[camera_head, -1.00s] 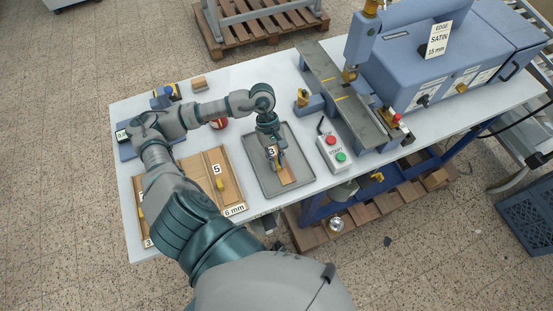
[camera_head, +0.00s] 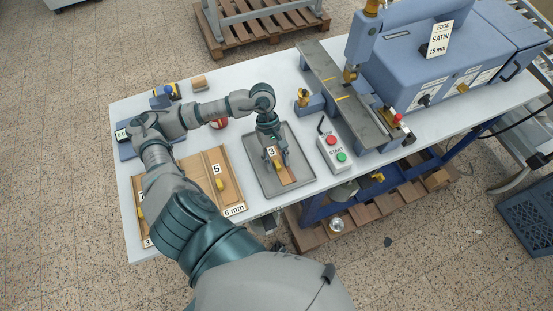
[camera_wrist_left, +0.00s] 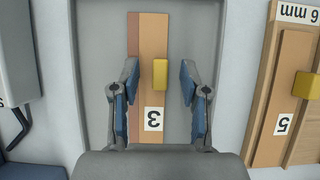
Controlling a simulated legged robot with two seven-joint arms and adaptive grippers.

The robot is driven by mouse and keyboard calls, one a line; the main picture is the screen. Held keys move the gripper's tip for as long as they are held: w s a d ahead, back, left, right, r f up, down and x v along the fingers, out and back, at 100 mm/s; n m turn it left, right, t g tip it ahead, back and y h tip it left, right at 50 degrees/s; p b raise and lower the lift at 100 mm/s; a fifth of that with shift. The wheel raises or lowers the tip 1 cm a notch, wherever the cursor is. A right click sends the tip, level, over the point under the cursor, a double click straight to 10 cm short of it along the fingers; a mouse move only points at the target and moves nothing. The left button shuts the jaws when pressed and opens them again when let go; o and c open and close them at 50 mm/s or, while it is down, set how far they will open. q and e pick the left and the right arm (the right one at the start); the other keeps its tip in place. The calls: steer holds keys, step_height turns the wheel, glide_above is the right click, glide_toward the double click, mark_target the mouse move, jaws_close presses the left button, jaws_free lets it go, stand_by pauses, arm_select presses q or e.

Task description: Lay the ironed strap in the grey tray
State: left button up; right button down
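The strap (camera_head: 287,178), a wooden strip marked 3, lies flat inside the grey tray (camera_head: 261,176). In the left wrist view the strap (camera_wrist_left: 152,35) has a darker reddish-brown band along its left edge and a yellow grip block (camera_wrist_left: 160,75) on top. My left gripper (camera_head: 277,160) is over the tray. In the left wrist view its two fingers (camera_wrist_left: 159,85) stand apart on either side of the yellow block, with a gap on both sides, so it is open and holds nothing. My right gripper is not in view.
A wooden holder labelled 6 mm (camera_head: 234,210) with a strip marked 5 (camera_head: 215,170) is left of the tray. The red and green button box (camera_head: 334,153) stands close on its right, beside the blue machine (camera_head: 415,60). The table's front edge lies just below the tray.

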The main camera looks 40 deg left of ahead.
arm_select(q)
steer(key=v, duration=1.2)
steer(key=shift+w+a+f, duration=0.1)
